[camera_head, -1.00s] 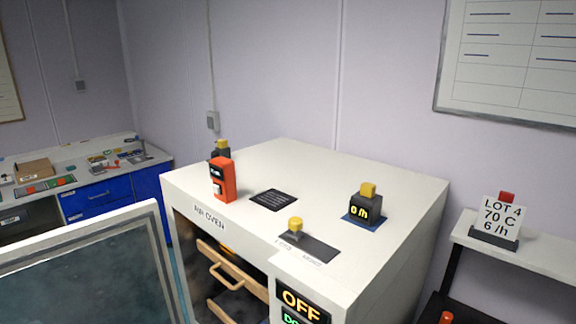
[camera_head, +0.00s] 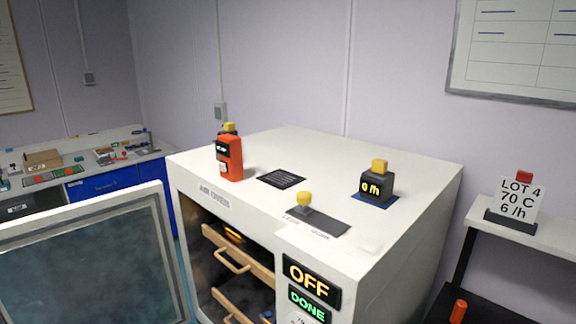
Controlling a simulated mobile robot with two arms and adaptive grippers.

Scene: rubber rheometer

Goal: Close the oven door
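The white air oven (camera_head: 390,258) stands in the middle of the view. Its door (camera_head: 160,205), a white frame around a dark glass pane, is swung open to the left. Inside the oven are wooden drawers or shelves with handles (camera_head: 232,262) and a small orange glow. The front panel shows a lit OFF sign (camera_head: 310,281) and a green DONE sign (camera_head: 315,304). Neither gripper is in view. The lower part of the door and oven is cut off by the picture's edge.
On the oven top are an orange device (camera_head: 229,158), a black timer (camera_head: 377,184), a yellow-knobbed slider (camera_head: 304,199) and a vent (camera_head: 281,179). A shelf with a LOT 4 card (camera_head: 518,197) stands right. A bench with blue drawers (camera_head: 105,184) is behind left.

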